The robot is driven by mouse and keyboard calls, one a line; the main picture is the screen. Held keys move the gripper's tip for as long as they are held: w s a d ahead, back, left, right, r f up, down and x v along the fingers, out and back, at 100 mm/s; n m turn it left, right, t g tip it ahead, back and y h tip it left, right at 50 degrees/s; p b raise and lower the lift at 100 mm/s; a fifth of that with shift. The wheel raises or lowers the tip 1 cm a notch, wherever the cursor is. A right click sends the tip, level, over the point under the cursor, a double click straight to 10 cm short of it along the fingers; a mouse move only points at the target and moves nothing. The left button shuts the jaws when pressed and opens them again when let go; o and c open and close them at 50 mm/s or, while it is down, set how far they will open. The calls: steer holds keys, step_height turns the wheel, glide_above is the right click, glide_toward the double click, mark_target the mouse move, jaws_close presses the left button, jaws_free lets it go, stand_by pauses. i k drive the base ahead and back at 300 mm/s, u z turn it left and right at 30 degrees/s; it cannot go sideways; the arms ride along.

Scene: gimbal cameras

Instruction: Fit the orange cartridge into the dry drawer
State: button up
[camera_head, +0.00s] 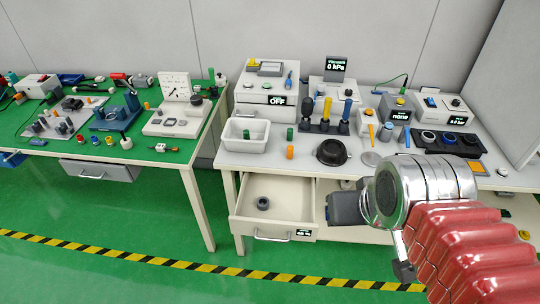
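A small orange cartridge (290,152) stands upright on the white table, just in front of a green cylinder. Below the table's front edge, a drawer (273,238) is pulled open. It has a small readout on its front and a dark ring-shaped piece (263,203) inside. My gripper (335,207) is at the right of the open drawer, in front of the table, apart from the cartridge. It is seen from the side and its fingers are dark and bunched. I cannot tell whether they are open, and I see nothing held.
A white bin (246,134) stands left of the cartridge and a black round dish (331,152) to its right. A rack of tall-handled tools (325,127) is behind. The green workbench (75,125) at left is crowded. Striped tape (190,265) crosses the clear floor.

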mark_target(274, 208)
steer(key=u, duration=0.85)
steer(key=i, duration=1)
steer(key=u, duration=0.05)
